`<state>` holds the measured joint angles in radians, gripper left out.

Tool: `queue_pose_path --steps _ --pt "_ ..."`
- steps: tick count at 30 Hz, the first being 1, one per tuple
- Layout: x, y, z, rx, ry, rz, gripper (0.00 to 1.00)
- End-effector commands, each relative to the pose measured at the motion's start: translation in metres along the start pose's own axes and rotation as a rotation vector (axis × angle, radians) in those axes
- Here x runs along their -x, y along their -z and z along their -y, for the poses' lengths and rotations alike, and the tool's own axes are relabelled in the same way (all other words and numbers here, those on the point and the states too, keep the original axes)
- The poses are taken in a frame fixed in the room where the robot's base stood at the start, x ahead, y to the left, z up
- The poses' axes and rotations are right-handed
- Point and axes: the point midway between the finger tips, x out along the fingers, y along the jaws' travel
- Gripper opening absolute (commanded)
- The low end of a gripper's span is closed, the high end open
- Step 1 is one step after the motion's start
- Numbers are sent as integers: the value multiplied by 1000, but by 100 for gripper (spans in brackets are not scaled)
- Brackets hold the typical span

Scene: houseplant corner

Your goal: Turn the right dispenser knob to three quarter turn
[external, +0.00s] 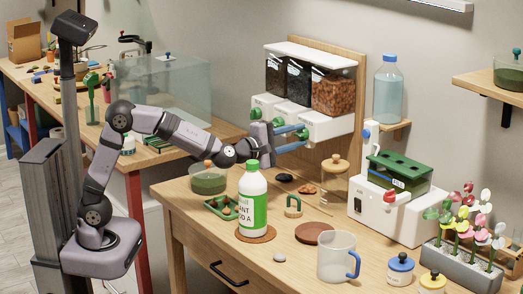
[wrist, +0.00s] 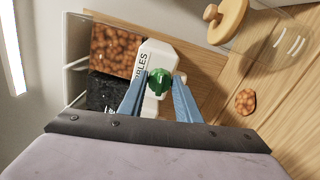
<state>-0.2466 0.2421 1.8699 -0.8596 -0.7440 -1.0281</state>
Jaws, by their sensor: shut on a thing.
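The dispenser (external: 333,126) hangs on a wooden backboard, with three clear bins over white fronts. Its right bin (external: 331,93) holds brown pebbles, which also show in the wrist view (wrist: 115,47). The right knob (wrist: 160,80) is green, on a white front with a partly visible label. My gripper (external: 306,138) reaches the right front from the left. In the wrist view, its blue fingers (wrist: 160,82) are shut on the right knob, one on each side. In the external view, the fingers mostly hide this knob. Any turn mark on it is too small to read.
The left knob (external: 256,113) is green and close to my wrist. Below my arm stand a white bottle with a green label (external: 252,205) and a glass jar with a wooden lid (external: 334,180). A blue-capped bottle (external: 388,90) stands on a shelf to the right.

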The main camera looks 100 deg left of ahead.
Motion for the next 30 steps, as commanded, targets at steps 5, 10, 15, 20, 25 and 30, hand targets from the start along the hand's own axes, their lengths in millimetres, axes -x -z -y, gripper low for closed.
queue_pose_path --steps 5,10,15,20,25,30 --pt "0 -1 0 -170 1 1 8" --pt "0 -1 0 -333 0 2 8" --pt "0 0 0 -493 1 1 8" --pt "0 0 1 -646 1 2 8" --pt "0 0 1 -807 1 1 8" --pt "0 1 2 -970 2 2 8"
